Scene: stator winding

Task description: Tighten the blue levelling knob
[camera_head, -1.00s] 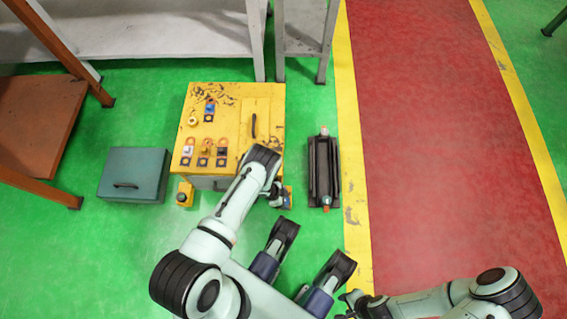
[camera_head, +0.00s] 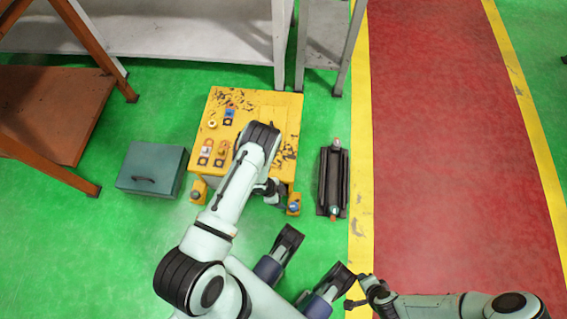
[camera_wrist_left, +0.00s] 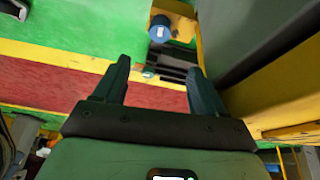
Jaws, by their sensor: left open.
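The blue levelling knob (camera_wrist_left: 160,28) shows in the left wrist view, on a yellow bracket (camera_wrist_left: 178,10). In the head view a blue knob (camera_head: 293,208) sits on a yellow bracket at the near right corner of the yellow machine box (camera_head: 262,98). My left gripper (camera_head: 270,192) is just left of that knob, partly hidden by its own wrist. In the left wrist view its two fingers (camera_wrist_left: 159,70) stand apart and empty, with the knob beyond them. My right gripper (camera_head: 360,292) is at the bottom, small and unclear, away from the box.
A second yellow bracket (camera_head: 198,190) is at the box's near left corner. A grey-green case (camera_head: 152,170) lies left of it. A dark slotted fixture (camera_head: 332,180) stands to the right. Grey shelving (camera_head: 190,35) is behind.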

